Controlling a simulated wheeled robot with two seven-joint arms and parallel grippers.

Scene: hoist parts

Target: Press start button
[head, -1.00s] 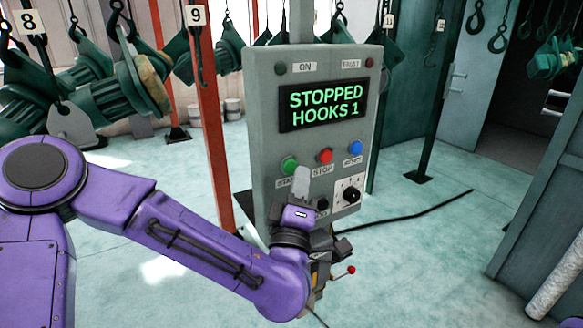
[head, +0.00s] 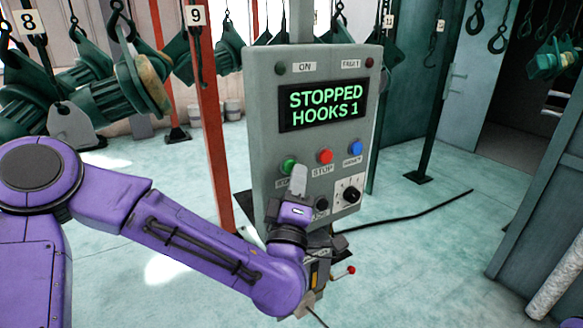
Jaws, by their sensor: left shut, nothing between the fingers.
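The grey control panel (head: 262,130) stands upright in the middle of the head view. Its screen (head: 324,105) reads "STOPPED HOOKS 1". The green start button (head: 288,167) is at the left of the button row, with its label partly covered by my gripper. My left gripper (head: 297,172) is shut and empty. Its fingertips point up and appear just right of and slightly below the green button. I cannot tell whether they touch the panel. The red stop button (head: 325,157) is to the right of the fingertips. My right gripper is not in view.
A blue button (head: 356,148) and a black rotary knob (head: 351,195) sit at the panel's right. A red post (head: 208,120) stands left of the panel. Green hoist parts (head: 120,90) hang at the left. A black cable (head: 410,213) crosses the floor.

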